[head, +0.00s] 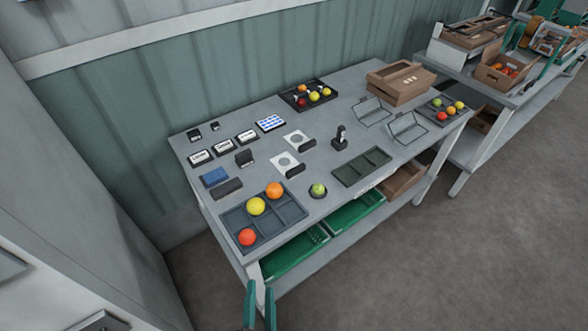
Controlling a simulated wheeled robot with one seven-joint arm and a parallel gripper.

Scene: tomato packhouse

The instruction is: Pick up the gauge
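No thing on the table is clearly marked as the gauge. Two white plates with a round grey disc or hole and a black handle-like block, the nearer one (285,163) and the farther one (296,139), lie mid-table and look like sizing gauges. A small black upright device (340,139) on a dark base stands to their right. My gripper (260,287) shows at the bottom edge as two teal fingers, apart with nothing seen between them. It is in front of the table, away from these things.
A divided grey tray (268,232) holds red, yellow and orange tomatoes at the near left. A green tomato (318,190) sits near the front edge beside an empty dark tray (362,166).

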